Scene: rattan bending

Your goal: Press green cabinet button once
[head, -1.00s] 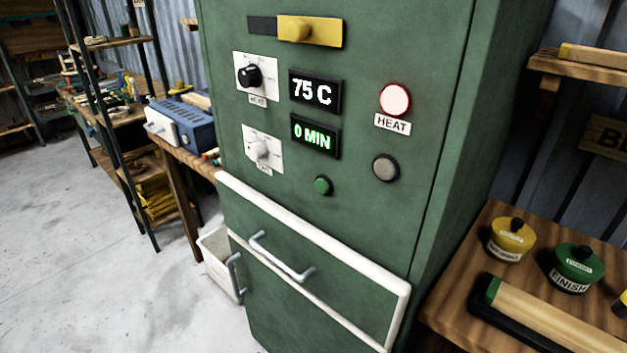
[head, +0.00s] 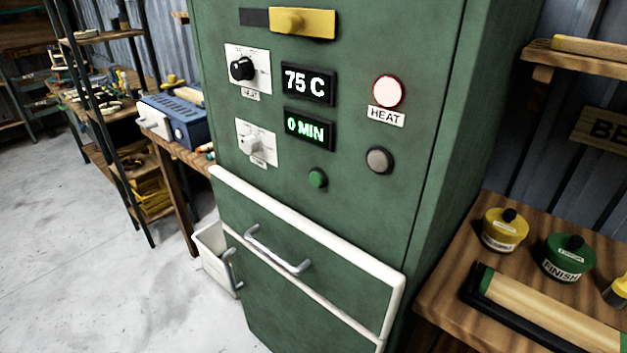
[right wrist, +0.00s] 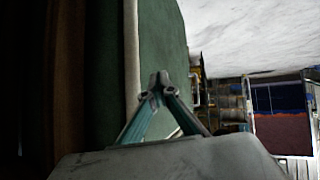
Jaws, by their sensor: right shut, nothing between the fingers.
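The green cabinet (head: 330,215) stands in the middle of the head view. Its small green button (head: 317,178) sits below the display reading 0 MIN (head: 308,128). A grey button (head: 379,160) is to its right, under the lit HEAT lamp (head: 388,92). A second display (head: 308,84) reads 75 C. Neither gripper shows in the head view. In the right wrist view my right gripper (right wrist: 159,80) is shut and empty, with the green cabinet (right wrist: 160,40) and its pale trim beside and beyond it. The green button is not visible there.
A white-framed drawer with a metal handle (head: 278,250) is below the panel. A wooden bench (head: 445,290) with a yellow tin (head: 504,232) and a green FINISH tin (head: 569,260) stands at right. A blue box (head: 180,120) and shelves are at left. Floor at left is clear.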

